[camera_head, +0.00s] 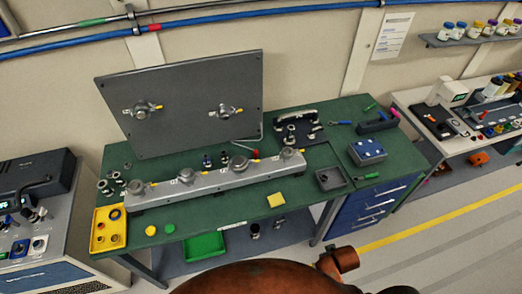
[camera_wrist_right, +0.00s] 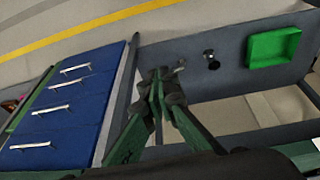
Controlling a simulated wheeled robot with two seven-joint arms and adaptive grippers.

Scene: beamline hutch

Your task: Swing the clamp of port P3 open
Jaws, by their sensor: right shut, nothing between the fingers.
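A grey rail (camera_head: 220,181) on the green bench carries several port fittings with metal clamps and yellow tabs. One clamp (camera_head: 239,163) is third from the left, with a red-handled part beside it. The port labels are too small to read, so I cannot tell which is P3, nor how far any clamp is swung. Two more clamped fittings (camera_head: 141,109) (camera_head: 226,111) are on the upright grey panel. My right gripper (camera_wrist_right: 160,78) shows in the wrist view, shut and empty, with the lower shelf and blue drawers beyond it, away from the ports. My left gripper is not in view.
A green bin (camera_head: 204,246) lies on the lower shelf. Blue drawers (camera_wrist_right: 65,100) stand beneath the bench.

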